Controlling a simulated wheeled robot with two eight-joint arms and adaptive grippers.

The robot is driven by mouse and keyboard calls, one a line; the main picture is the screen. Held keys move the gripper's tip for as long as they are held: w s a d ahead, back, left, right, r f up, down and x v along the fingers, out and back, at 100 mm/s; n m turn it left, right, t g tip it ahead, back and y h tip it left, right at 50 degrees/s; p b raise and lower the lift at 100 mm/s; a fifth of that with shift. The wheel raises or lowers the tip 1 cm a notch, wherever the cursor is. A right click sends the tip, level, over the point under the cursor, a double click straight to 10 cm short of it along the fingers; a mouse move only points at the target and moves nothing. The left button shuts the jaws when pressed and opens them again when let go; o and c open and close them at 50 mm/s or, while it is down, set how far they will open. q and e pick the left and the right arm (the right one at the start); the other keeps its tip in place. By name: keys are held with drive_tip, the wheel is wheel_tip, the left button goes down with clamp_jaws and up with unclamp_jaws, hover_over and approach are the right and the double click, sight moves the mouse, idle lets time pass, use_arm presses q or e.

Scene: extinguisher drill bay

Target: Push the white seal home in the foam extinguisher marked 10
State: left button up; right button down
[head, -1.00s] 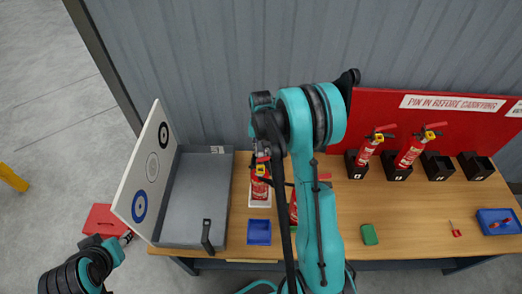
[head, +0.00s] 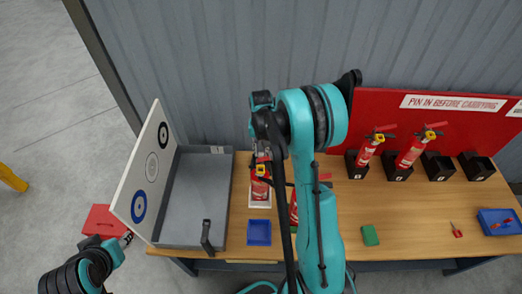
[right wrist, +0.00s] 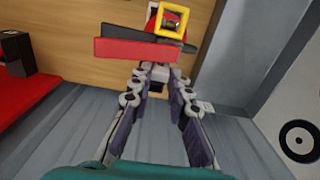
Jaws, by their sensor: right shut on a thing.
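A red extinguisher (head: 260,186) stands on a white pad (head: 260,203) left of my right arm in the head view; its number is not readable. A second red extinguisher (head: 293,212) is mostly hidden behind that arm. My right gripper (head: 262,153) is at the first one's head. In the right wrist view, its fingers (right wrist: 160,75) are closed on a small pale thing, seemingly the white seal, just below the red and black levers (right wrist: 145,45) and a yellow square part (right wrist: 173,19). My left gripper (head: 127,238) is off the bench's left end; its jaws are unclear.
A grey tray (head: 190,195) and a white board with ring targets (head: 148,172) stand at the left. A blue tray (head: 259,232), a green block (head: 370,235) and a blue bin (head: 499,222) lie along the front. Black holders (head: 437,167) with two extinguishers stand at the back right.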

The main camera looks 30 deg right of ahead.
drive_tip(key=c, duration=1.3)
unclamp_jaws()
drive_tip(key=shift+c, duration=0.2)
wheel_tip(320, 180, up, 12)
drive_tip(key=s+a+f+n+t+b, duration=0.6)
drive_tip(key=s+a+f+b, duration=0.9)
drive_tip(key=s+b, duration=0.4)
drive_tip(key=f+t+b, duration=0.1)
drive_tip(key=b, duration=0.2)
drive_tip(key=shift+a+f+b, duration=0.2)
drive_tip(key=shift+f+b, duration=0.1)
drive_tip(key=shift+f, duration=0.05)
